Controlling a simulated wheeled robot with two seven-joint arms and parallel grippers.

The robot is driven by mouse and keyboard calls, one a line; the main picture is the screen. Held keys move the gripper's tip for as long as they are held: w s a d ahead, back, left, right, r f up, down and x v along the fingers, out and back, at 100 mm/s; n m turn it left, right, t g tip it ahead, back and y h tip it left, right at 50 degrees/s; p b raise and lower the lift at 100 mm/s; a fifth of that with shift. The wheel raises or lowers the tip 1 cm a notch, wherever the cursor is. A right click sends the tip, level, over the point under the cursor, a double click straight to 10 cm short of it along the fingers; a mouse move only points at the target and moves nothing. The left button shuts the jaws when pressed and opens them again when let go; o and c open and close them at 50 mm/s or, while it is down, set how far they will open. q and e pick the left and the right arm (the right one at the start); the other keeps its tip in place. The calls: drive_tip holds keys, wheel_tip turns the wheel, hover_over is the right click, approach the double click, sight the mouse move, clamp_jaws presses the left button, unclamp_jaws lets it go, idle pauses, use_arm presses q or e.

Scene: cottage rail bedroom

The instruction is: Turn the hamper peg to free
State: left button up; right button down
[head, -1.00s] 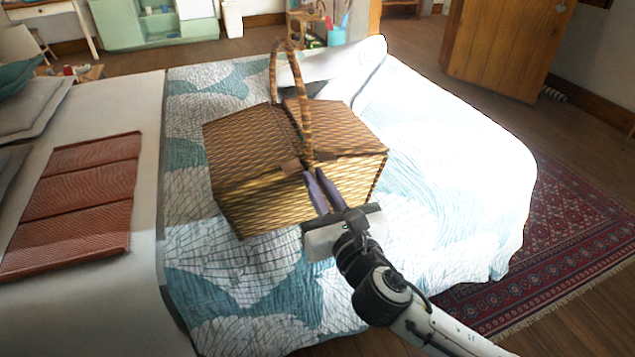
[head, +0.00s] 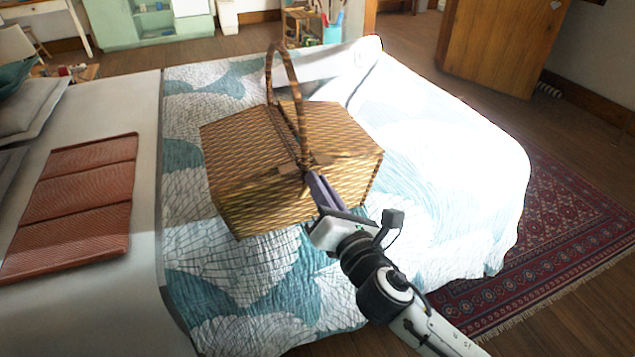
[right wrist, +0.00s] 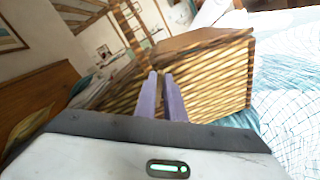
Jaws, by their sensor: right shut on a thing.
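The woven wicker hamper (head: 255,195) stands on the bed, with its lid flaps down and a tall arched handle (head: 287,75) over the middle. My right gripper (head: 311,176) is at the hamper's near side, just under the foot of the handle. Its purple fingers are close together and shut on the small peg there, which they hide. In the right wrist view, the fingertips (right wrist: 160,78) point at the hamper's wicker front (right wrist: 205,90). How far the peg is turned cannot be seen. My left gripper is not in view.
The bed has a blue and white patterned quilt (head: 240,285). A folded rust-coloured cloth (head: 75,215) lies to the left. A patterned rug (head: 570,225) covers the floor on the right. The quilt around the hamper is mostly clear.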

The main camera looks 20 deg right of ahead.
drive_tip(key=shift+d+f+m, duration=0.15)
drive_tip(key=shift+f+m, duration=0.15)
drive_tip(key=shift+m, duration=1.45)
drive_tip(key=shift+d+f+m, duration=0.15)
drive_tip(key=shift+f+m, duration=0.1)
drive_tip(key=shift+m, duration=1.55)
drive_tip(key=shift+d+f+m, duration=0.15)
drive_tip(key=shift+f+m, duration=0.15)
drive_tip(key=shift+m, duration=1.45)
drive_tip(key=c, duration=1.8)
unclamp_jaws()
drive_tip(key=shift+c, duration=0.2)
